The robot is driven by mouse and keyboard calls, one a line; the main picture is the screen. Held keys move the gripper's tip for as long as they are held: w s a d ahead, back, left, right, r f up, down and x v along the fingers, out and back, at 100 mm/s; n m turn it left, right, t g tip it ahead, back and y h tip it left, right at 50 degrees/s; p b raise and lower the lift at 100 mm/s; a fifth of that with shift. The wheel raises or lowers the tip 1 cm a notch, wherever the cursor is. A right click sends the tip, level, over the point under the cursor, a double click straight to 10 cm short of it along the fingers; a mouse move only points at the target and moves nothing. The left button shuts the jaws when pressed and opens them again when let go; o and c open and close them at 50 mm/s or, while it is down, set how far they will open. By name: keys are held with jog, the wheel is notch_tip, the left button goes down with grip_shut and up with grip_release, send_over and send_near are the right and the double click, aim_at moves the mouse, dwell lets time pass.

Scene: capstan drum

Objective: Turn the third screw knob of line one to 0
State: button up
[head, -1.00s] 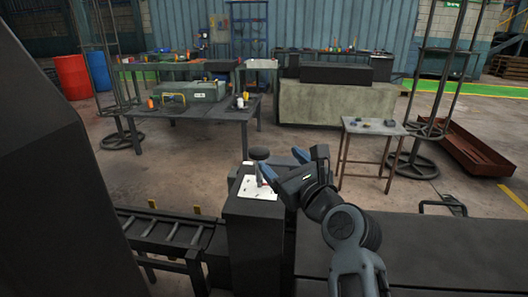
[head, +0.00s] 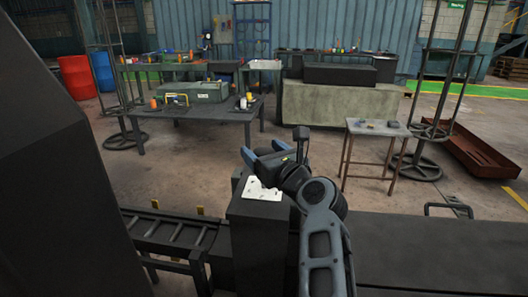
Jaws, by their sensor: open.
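A white panel (head: 262,189) with small dark marks lies on top of a dark box-like stand (head: 258,235) in the lower middle of the head view. The marks are too small to read. My gripper (head: 263,153) is over the far side of this panel, its blue fingers apart and nothing visible between them. I cannot tell whether the fingers touch anything. No screw knob can be made out now; any knob behind the fingers and wrist is hidden. No line number or knob setting is legible.
A dark ladder-like rack (head: 170,230) adjoins the stand on the left. A long dark flat surface (head: 430,255) extends right. Beyond are a small table (head: 377,129), a dark workbench (head: 190,116) and a pale concrete block (head: 340,102). Open floor lies between.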

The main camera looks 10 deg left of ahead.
jog(key=c, duration=0.9)
jog(key=shift+w+d+n+g+y+b, duration=0.15)
jog(key=shift+n+g+y+b, duration=0.2)
jog(key=shift+n+g+y, duration=0.75)
jog(key=shift+c, duration=0.3)
jog(key=shift+r+n+g+y, duration=0.2)
jog(key=shift+n+g+y, duration=1.65)
jog(key=shift+g, duration=0.65)
jog(key=shift+r, duration=0.1)
